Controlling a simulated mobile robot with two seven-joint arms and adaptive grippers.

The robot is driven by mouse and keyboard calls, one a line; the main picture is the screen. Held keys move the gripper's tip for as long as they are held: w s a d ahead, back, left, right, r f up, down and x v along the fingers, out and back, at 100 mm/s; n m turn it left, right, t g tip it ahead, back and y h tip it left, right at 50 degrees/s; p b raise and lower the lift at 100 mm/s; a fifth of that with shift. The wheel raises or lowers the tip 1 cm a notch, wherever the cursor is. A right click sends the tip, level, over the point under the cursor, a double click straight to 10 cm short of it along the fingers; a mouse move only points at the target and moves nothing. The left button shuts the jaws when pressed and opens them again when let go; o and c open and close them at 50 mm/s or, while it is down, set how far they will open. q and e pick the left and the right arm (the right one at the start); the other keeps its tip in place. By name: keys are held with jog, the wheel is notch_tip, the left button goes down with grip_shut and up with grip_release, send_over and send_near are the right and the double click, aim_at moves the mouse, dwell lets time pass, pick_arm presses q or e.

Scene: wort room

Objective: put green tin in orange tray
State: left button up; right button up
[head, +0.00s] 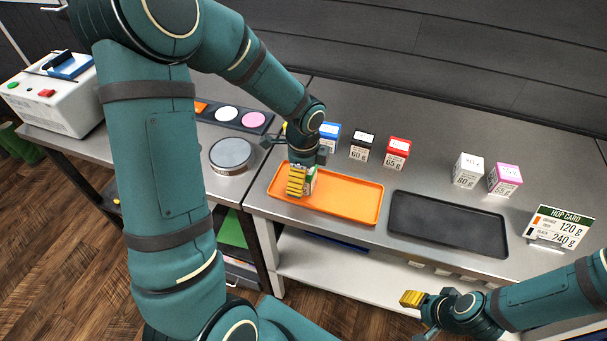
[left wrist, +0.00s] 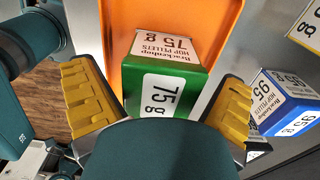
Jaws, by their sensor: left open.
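The green tin (left wrist: 162,88), with a white label reading 75 g, stands between the spread yellow finger pads of my left gripper (left wrist: 160,105) in the left wrist view. In the head view the tin (head: 311,180) is mostly hidden behind that gripper (head: 298,181), at the left end of the orange tray (head: 345,204). The tin appears to rest in the tray; its contact with the floor is hidden. The orange tray (left wrist: 200,14) also shows behind the tin in the left wrist view. My left gripper is open around the tin. My right gripper (head: 420,316) is open and empty, low in front of the bench.
A blue tin (head: 329,135), black tin (head: 362,146) and red tin (head: 397,153) stand behind the orange tray. A black tray (head: 447,224) lies to its right, with white (head: 467,170) and pink (head: 505,180) tins behind and a hop card (head: 560,229). A round scale (head: 232,154) stands left.

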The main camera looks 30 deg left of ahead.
pick_arm(q)
notch_tip(320, 180, up, 12)
jog(key=shift+f+p, duration=0.15)
jog(key=shift+p, duration=0.95)
pick_arm(e)
jog(key=shift+w+d+r, duration=0.1)
jog(key=shift+w+r, duration=0.1)
jog(key=shift+r, duration=0.4)
jog(key=shift+w+r, duration=0.15)
jog(key=shift+r, duration=0.45)
